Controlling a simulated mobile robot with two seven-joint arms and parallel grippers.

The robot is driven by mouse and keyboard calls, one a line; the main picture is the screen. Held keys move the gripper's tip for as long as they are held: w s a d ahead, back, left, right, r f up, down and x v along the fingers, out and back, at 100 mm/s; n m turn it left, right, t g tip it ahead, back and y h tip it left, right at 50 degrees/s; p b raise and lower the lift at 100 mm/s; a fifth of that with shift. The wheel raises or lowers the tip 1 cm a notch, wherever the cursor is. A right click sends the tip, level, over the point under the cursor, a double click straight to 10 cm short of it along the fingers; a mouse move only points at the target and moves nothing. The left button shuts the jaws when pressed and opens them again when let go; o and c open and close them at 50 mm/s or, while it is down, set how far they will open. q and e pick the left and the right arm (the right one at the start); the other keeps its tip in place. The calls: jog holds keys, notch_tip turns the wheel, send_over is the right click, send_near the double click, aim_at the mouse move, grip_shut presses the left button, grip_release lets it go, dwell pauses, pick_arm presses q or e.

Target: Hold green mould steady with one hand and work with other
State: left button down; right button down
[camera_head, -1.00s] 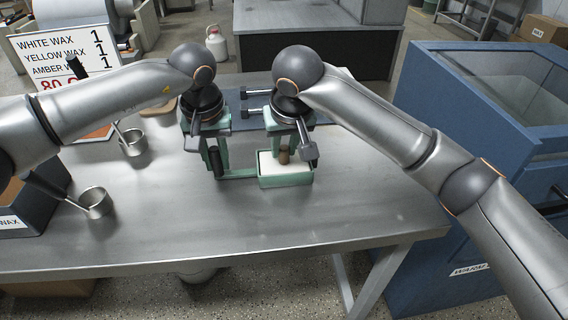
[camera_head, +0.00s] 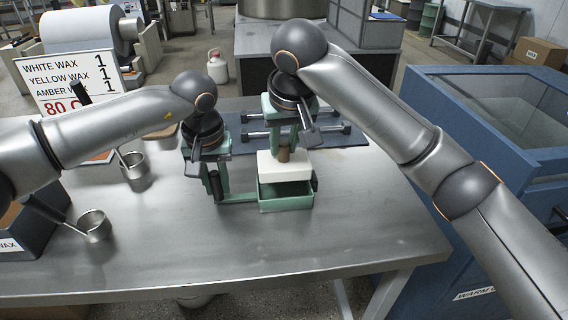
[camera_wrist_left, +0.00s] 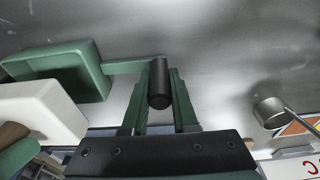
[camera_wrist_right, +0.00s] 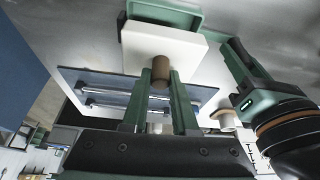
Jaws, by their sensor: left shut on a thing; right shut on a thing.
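The green mould (camera_head: 288,203) is an open box on the steel table, with a side bar leading to a black upright handle (camera_wrist_left: 159,85). My left gripper (camera_head: 214,180) is shut on that handle. My right gripper (camera_head: 284,145) is shut on a brown knob (camera_wrist_right: 160,70) on top of a white block (camera_head: 284,167). The block is held just above the mould, with a dark gap between them. The mould also shows in the left wrist view (camera_wrist_left: 90,70), beside the white block (camera_wrist_left: 50,108). The inside of the mould is mostly hidden.
A blue mat with metal rods (camera_head: 340,133) lies behind the mould. Two metal ladles (camera_head: 94,226) are on the left, near a wax-labelled box (camera_head: 30,230). A blue warming cabinet (camera_head: 420,250) stands to the right. The table front is clear.

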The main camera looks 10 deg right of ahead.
aim_at(284, 143)
jog(key=shift+r, duration=1.7)
pick_arm(q)
jog(key=c, duration=0.6)
grip_release()
